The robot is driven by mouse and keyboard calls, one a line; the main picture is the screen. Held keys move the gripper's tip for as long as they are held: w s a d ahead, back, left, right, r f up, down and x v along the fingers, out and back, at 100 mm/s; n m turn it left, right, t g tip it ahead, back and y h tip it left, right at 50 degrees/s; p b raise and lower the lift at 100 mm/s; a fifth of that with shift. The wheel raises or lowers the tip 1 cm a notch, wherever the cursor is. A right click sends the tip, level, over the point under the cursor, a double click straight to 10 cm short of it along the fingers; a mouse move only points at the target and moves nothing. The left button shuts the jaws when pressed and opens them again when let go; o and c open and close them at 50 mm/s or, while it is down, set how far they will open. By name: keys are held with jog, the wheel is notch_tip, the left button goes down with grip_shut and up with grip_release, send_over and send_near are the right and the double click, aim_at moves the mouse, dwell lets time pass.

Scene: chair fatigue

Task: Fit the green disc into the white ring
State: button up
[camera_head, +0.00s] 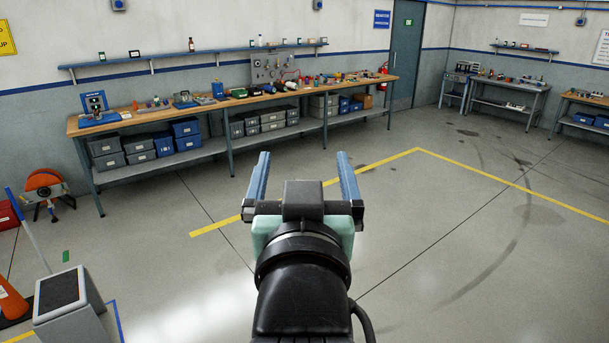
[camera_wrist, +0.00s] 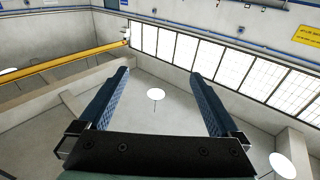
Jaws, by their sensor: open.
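My gripper (camera_head: 304,165) is open and empty, held out over the bare floor in the head view, with its two blue fingers apart. The fingers also frame the wrist view (camera_wrist: 158,80), with nothing between them at close range. I cannot make out the green disc or the white ring for certain. A small green item (camera_head: 238,93) lies among other things on the far workbench, too small to identify. A little green patch (camera_head: 66,256) shows on the floor at the left. My gripper is well away from both.
A long workbench (camera_head: 215,106) with tools and grey and blue bins underneath stands along the back wall. The middle and right floor is clear, with yellow lines.

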jog(key=s+r+t, duration=0.4)
jog(key=s+r, duration=0.2)
jog(key=r, duration=0.3)
jog(key=s+r+t, duration=0.4)
jog(key=s+r, duration=0.2)
jog(key=r, duration=0.4)
jog(key=shift+s+r, duration=0.2)
jog(key=shift+s, duration=0.15)
